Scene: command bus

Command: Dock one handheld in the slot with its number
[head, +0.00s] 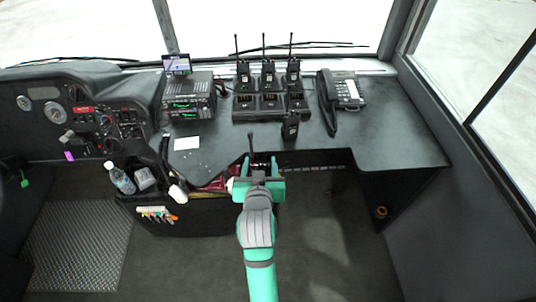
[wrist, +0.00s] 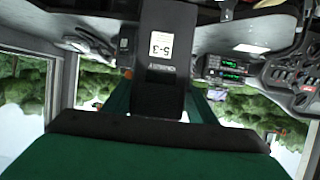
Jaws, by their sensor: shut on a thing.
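My gripper (head: 260,168) is shut on a dark handheld (wrist: 160,88), in front of the desk's front edge. In the head view its antenna (head: 251,143) points up above the jaws; most of its body is hidden. In the wrist view its white label (wrist: 162,45) seems to read 5-3. The black charger (head: 236,116) stands on the desk beyond my gripper. Its back row holds three upright handhelds (head: 243,76), (head: 268,75), (head: 293,72). The front-row slots (head: 270,100) look empty; their numbers are too small to read.
A corded telephone (head: 340,92) is right of the charger. A radio stack (head: 189,97) with a small screen (head: 177,64) is left, and a white paper (head: 187,143) lies nearer. A bottle (head: 122,180) sits in the front-left bin. The desk's right part (head: 385,135) is clear.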

